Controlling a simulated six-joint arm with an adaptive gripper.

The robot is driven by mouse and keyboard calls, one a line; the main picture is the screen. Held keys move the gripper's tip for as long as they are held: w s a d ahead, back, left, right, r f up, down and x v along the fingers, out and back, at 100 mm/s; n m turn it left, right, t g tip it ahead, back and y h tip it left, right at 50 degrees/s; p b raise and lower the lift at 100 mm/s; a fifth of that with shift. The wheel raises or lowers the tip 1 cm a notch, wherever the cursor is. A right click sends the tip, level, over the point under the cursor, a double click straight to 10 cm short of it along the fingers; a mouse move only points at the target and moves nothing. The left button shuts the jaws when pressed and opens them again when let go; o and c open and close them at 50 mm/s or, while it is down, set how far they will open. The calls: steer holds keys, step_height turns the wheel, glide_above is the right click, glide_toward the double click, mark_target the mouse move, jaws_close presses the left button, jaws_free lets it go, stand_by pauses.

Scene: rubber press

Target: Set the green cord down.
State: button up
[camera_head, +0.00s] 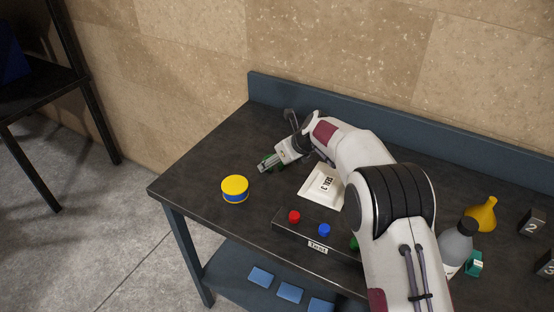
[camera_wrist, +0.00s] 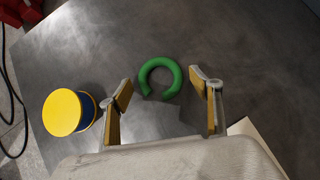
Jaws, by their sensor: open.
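The green cord (camera_wrist: 160,64) lies curled in an open ring on the dark table (camera_wrist: 255,60) in the wrist view. My gripper (camera_wrist: 163,86) is open, with its two yellow-padded fingers apart on either side of the cord's near part. The fingers do not visibly touch the cord. In the head view my gripper (camera_head: 268,163) is low over the left part of the table, and a bit of green shows at its fingers. Most of the cord is hidden there.
A yellow and blue tin (camera_head: 235,190) stands left of my gripper. A white packet (camera_head: 322,186) lies to its right. A box with red and blue buttons (camera_head: 309,232) is in front. A grey bottle (camera_head: 457,243) and a yellow flask (camera_head: 482,215) stand at right. A low back wall (camera_head: 300,96) edges the table.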

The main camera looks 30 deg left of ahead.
steer(key=shift+r, duration=0.1)
steer(key=shift+d+r, duration=0.1)
steer(key=shift+r, duration=0.15)
steer(key=v, duration=1.1)
steer(key=shift+s+d, duration=0.2)
steer(key=shift+d, duration=0.05)
steer(key=shift+r, duration=0.15)
stand_by(0.4)
